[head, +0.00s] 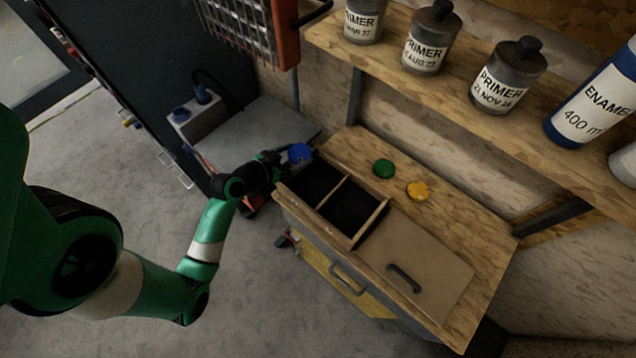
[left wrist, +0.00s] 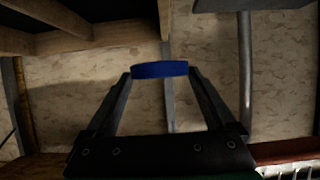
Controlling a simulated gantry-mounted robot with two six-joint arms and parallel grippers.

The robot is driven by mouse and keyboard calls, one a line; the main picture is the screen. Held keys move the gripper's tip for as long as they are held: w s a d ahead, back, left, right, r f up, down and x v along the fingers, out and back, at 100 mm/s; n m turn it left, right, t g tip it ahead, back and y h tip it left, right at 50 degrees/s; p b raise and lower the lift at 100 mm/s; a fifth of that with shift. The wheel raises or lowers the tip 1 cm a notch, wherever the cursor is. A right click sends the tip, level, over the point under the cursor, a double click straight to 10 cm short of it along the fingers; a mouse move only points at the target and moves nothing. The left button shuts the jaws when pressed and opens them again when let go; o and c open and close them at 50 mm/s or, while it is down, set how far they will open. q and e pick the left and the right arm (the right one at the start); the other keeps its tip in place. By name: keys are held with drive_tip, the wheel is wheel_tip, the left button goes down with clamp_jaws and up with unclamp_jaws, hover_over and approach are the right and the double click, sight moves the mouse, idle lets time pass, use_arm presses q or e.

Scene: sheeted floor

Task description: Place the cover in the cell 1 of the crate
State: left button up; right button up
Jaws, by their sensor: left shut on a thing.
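My left gripper (head: 284,157) is shut on a blue round cover (head: 299,153). In the left wrist view the cover (left wrist: 160,69) shows edge-on between the two fingertips. In the head view the gripper and cover appear at the far left corner of the wooden crate (head: 311,221), apparently above it. The crate has two open, dark cells side by side, a left one (head: 314,182) and a right one (head: 350,207), split by a thin divider. I see no cell numbers and cannot make out anything inside. My right gripper is not in view.
A green cover (head: 383,168) and a yellow cover (head: 418,190) lie on the wooden top behind the cells. A flat panel with a dark handle (head: 404,278) lies right of them. A shelf (head: 450,90) with cans overhangs the back. An orange-framed heater (head: 285,35) hangs above.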

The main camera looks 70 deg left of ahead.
use_arm(q)
drive_tip(key=b, duration=0.1)
hover_over(318, 181)
drive_tip(key=f, duration=0.5)
drive_tip(key=shift+a+f, duration=0.2)
drive_tip(key=shift+f, duration=0.3)
wheel_tip(318, 181, down, 3)
drive_tip(key=shift+w+d+f+b, duration=0.15)
drive_tip(key=shift+f+b, duration=0.05)
drive_tip(key=shift+b, duration=0.7)
drive_tip(key=shift+r, duration=0.1)
drive_tip(key=o, duration=1.3)
drive_tip(key=p+v, duration=0.2)
drive_tip(key=v, duration=1)
